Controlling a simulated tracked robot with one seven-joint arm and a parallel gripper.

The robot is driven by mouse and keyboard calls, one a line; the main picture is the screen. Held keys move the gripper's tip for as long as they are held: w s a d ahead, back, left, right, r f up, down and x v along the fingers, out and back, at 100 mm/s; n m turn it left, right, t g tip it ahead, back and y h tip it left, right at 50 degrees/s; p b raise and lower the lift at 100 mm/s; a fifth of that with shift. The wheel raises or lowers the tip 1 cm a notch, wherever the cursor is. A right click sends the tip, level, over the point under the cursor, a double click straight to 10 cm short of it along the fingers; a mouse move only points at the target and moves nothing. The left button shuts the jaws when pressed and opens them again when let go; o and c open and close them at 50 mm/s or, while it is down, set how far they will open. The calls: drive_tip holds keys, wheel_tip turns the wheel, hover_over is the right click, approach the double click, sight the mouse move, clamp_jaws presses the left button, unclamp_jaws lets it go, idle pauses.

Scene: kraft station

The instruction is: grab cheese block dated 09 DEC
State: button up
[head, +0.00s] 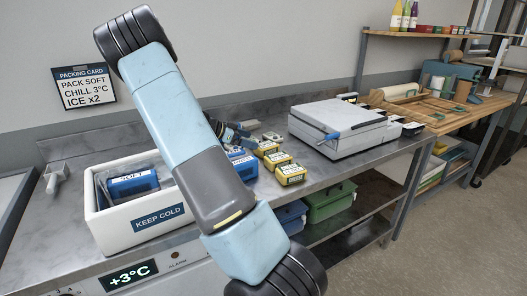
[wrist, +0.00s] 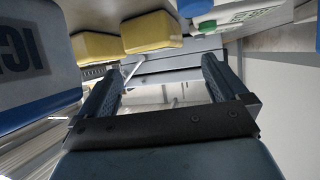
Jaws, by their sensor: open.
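Several small yellow blocks with white labelled tops, likely the cheese, stand in a row on the steel counter. The nearest (head: 291,174) is in front, with another (head: 277,160) behind it. Their dates are too small to read. In the wrist view two yellow blocks (wrist: 152,32) show at the top, beyond my fingers, their labels unseen. My gripper (wrist: 162,85) is open, with nothing between its fingers.
Blue ice packs (head: 244,166) stand left of the row; one looms at left in the wrist view (wrist: 35,60). A white KEEP COLD box (head: 158,217) holds a blue SOFT pack (head: 133,184). A grey-white machine (head: 338,128) stands right. White-green packs (head: 272,137) lie behind.

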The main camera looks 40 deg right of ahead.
sight(265, 144)
drive_tip(key=shift+x, duration=3.15)
drive_tip(key=c, duration=1.2)
drive_tip(key=shift+c, duration=0.2)
